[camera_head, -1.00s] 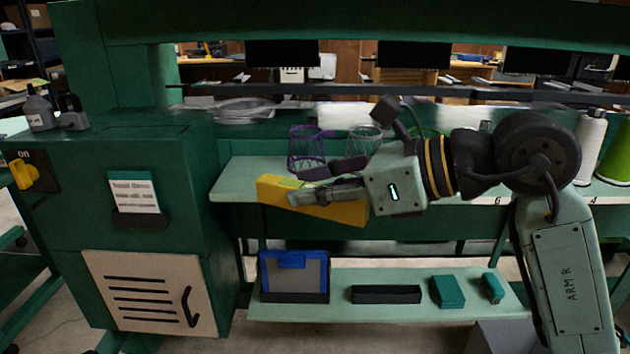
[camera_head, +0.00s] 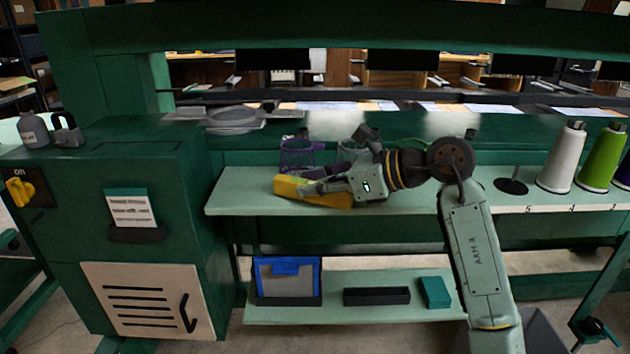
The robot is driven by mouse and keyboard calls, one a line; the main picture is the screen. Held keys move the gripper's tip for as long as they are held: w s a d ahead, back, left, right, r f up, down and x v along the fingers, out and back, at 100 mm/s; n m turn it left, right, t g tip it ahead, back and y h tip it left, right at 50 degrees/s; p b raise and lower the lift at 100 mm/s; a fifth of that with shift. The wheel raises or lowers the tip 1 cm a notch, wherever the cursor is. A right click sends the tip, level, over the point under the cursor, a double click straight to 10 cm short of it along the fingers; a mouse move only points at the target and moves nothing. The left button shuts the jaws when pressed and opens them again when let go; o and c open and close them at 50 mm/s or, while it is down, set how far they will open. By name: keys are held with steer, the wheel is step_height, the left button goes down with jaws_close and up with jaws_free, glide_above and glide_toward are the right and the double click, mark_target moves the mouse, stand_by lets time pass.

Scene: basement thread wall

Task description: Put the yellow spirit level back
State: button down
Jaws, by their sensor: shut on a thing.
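The yellow spirit level (camera_head: 287,190) is at the left part of the upper pale green shelf, its long side facing me. My gripper (camera_head: 312,187) is shut on it from the right, with the fingers across its upper side. The level looks low over the shelf surface. I cannot tell whether it touches the shelf. My gripper and hand hide part of its top and right end.
A purple wire basket (camera_head: 297,153) and a paler one (camera_head: 350,150) stand behind the level. Thread cones (camera_head: 560,160) stand at the right of the upper shelf (camera_head: 235,200). The lower shelf (camera_head: 385,313) holds a blue-framed holder (camera_head: 287,280), black tray (camera_head: 376,297) and green box (camera_head: 435,292). A green cabinet (camera_head: 60,220) stands left.

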steer(key=shift+f+b, duration=0.3)
steer(key=shift+b, duration=0.05)
steer(key=c, duration=1.4)
jaws_free()
